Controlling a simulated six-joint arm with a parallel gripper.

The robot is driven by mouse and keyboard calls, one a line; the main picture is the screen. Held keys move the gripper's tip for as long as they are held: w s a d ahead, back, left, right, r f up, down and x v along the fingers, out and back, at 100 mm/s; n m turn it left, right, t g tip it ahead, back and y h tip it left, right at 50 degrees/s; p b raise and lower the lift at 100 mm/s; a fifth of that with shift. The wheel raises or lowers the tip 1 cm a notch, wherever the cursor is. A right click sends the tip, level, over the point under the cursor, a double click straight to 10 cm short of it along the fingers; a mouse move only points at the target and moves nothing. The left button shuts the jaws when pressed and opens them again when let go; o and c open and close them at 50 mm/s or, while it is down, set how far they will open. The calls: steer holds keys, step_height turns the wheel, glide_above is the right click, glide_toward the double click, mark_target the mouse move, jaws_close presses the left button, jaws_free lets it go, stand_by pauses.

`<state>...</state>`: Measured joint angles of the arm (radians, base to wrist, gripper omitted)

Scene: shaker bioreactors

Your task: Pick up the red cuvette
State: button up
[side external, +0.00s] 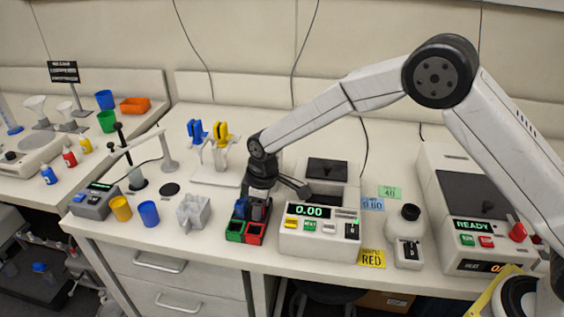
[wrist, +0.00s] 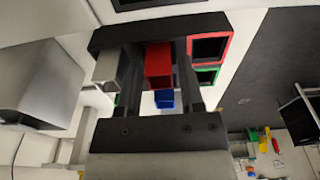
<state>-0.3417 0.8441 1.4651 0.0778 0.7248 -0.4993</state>
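The red cuvette (wrist: 158,65) shows in the wrist view as a red block between the two fingers of my gripper (wrist: 160,82). The fingers stand apart on either side of it, and contact is not clear. In the side view my gripper (side external: 262,186) points down over a small dark rack with a green-rimmed slot (side external: 235,232) and a red-rimmed slot (side external: 254,233). The red cuvette is not clearly visible there. A blue cuvette (wrist: 164,98) and a grey cuvette (wrist: 105,68) are close by in the wrist view.
A white instrument reading 0.00 (side external: 309,212) stands just right of the rack. A grey angular holder (side external: 193,212) and a blue cup (side external: 149,213) are to its left. Behind stands a holder with blue and yellow pipettes (side external: 220,132). The bench's front edge is close.

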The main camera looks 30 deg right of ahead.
jaws_close()
steer(key=shift+r, duration=0.85)
steer(key=s+d+r, duration=0.4)
steer(key=s+r, duration=0.7)
steer(key=s, duration=0.2)
steer(key=shift+s+r, duration=0.15)
steer(key=shift+d, duration=0.1)
